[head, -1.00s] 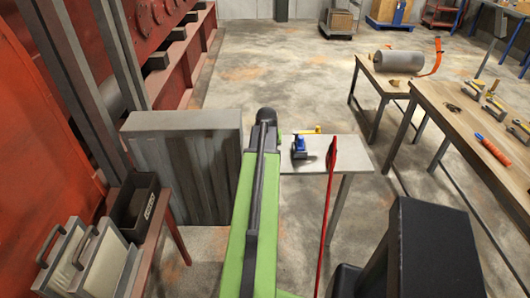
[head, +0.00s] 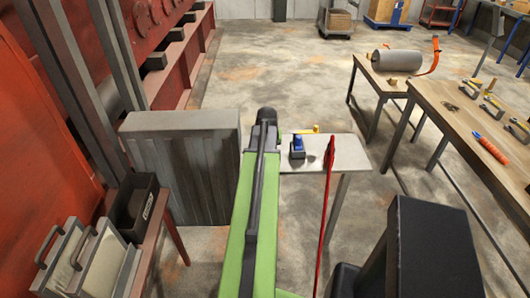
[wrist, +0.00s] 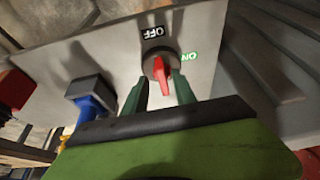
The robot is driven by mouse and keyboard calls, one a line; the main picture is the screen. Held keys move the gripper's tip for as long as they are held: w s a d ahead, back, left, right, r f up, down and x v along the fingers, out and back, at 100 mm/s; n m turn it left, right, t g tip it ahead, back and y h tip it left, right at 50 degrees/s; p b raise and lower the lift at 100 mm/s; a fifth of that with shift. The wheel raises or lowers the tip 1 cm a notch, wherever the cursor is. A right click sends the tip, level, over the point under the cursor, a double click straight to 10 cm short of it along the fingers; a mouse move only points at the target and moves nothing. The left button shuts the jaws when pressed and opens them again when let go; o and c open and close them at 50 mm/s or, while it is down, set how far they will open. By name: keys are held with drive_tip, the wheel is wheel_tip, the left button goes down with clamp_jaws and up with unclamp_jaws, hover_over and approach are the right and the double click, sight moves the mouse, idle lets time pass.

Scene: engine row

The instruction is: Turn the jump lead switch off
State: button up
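The jump lead switch is a red knob (wrist: 161,70) on a pale grey panel (wrist: 205,40) in the wrist view. A black OFF label (wrist: 153,32) sits just above the knob and a green ON label (wrist: 190,57) to its upper right. The knob's grip runs roughly up and down in the picture; I cannot tell for sure which label it is set to. My gripper (wrist: 160,82) has its two dark green fingers either side of the knob, with gaps showing, so it looks open. In the head view my arm hides the knob and the fingers.
A blue item with a black head (wrist: 90,90) stands left of the knob, and also shows in the head view (head: 297,147). A red block (wrist: 15,90) lies farther left. A thin red upright piece (head: 329,175) stands by the small table (head: 350,150). A workbench (head: 450,115) is at right.

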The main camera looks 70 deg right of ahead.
drive_tip(key=shift+a+r+p, duration=0.15)
drive_tip(key=shift+r+p, duration=0.35)
drive_tip(key=shift+r, duration=0.05)
drive_tip(key=p+v, duration=1.5)
drive_tip(key=v, duration=0.1)
drive_tip(key=shift+s+a, duration=0.15)
